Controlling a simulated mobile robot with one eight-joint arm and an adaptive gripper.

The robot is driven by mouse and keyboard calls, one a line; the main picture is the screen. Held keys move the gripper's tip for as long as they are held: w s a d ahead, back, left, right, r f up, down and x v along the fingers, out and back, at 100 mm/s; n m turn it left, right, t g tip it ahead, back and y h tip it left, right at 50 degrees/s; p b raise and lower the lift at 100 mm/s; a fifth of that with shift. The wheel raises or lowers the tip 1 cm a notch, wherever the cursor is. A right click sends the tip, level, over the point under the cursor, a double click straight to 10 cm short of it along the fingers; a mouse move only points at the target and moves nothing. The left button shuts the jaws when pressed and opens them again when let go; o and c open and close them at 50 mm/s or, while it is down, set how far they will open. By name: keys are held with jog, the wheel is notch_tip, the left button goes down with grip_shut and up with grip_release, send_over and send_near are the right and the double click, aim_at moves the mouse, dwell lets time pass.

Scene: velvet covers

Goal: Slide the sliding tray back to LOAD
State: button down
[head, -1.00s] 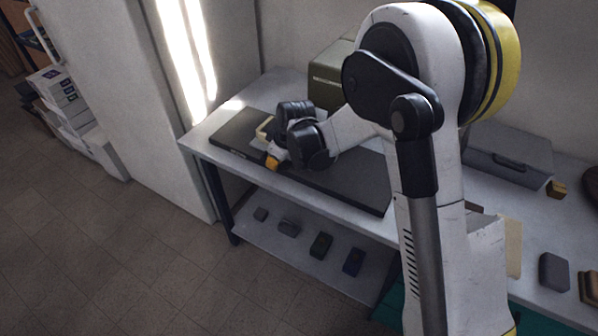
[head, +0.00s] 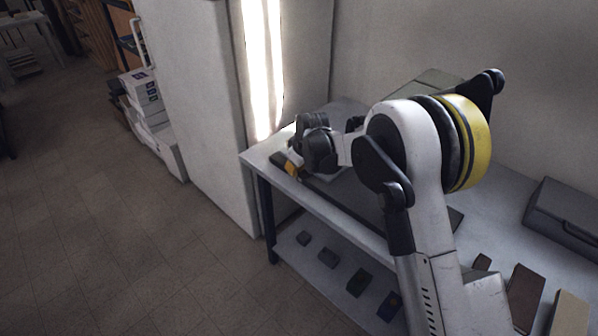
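A long dark flat board (head: 352,197), which looks like the track for the sliding tray, lies along the table's front side. I cannot clearly make out the tray itself; my arm and wrist cover much of the board. My gripper (head: 293,168) is at the board's left end, near the table's left front corner. Its fingers are too small and too hidden by the black wrist to show whether they are open, shut or touching anything. No LOAD marking is readable.
A grey-green box (head: 436,80) stands behind my arm. A grey case (head: 566,218) and several blocks, one brown (head: 525,295), are on the table at right. Small dark objects lie on the lower shelf (head: 318,262). A white cabinet (head: 200,110) stands left of the table.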

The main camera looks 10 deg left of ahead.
jog(key=shift+a+f, duration=0.1)
jog(key=c, duration=1.8)
grip_release()
jog(key=shift+w+f, duration=0.15)
jog(key=shift+o, duration=0.2)
jog(key=v, duration=1.2)
